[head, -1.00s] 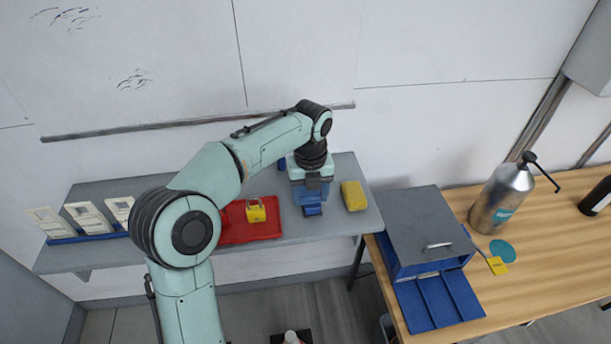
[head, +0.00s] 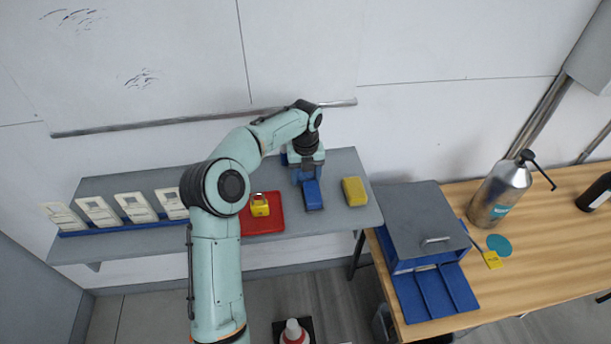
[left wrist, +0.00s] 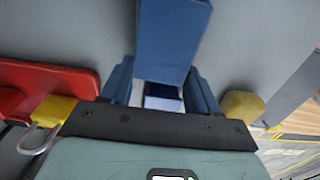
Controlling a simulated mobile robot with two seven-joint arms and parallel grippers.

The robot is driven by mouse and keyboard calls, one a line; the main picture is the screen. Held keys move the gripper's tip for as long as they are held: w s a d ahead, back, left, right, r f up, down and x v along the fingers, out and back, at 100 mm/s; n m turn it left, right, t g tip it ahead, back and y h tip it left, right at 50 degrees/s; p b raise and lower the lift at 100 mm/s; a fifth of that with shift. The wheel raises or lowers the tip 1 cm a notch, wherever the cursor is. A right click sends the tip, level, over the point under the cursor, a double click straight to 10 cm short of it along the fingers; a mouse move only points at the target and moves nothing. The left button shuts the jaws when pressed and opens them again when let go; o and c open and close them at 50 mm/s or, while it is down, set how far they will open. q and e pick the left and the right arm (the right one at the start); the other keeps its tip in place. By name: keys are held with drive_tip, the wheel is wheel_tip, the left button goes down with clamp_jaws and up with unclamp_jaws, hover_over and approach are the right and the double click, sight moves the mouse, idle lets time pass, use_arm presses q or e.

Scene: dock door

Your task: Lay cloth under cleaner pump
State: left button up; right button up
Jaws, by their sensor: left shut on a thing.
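The blue cloth (head: 313,195) is a flat, folded-looking strip at the shelf, right of the red tray. My left gripper (head: 306,177) points down and is shut on the cloth's far end. In the left wrist view the cloth (left wrist: 174,40) sticks out past the blue fingers of the gripper (left wrist: 160,80). I cannot tell whether the cloth touches the shelf. The cleaner pump (head: 499,192), a silver bottle with a black pump head and a teal label, stands upright on the wooden table at the right, far from the gripper. My right gripper is out of view.
The grey shelf (head: 345,220) holds a red tray (head: 275,224) with a yellow padlock (head: 260,205), a yellow block (head: 354,190) and white cards. A grey-and-blue box (head: 425,215) stands on the table (head: 540,235), with a teal disc (head: 500,245), yellow tag (head: 492,259) and dark bottle. A cone stands below.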

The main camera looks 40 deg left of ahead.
use_arm(q)
drive_tip(key=shift+a+f, duration=0.2)
drive_tip(key=shift+w+f, duration=0.1)
drive_tip(key=shift+f, duration=0.1)
drive_tip(key=o, duration=1)
drive_tip(key=shift+o, duration=0.2)
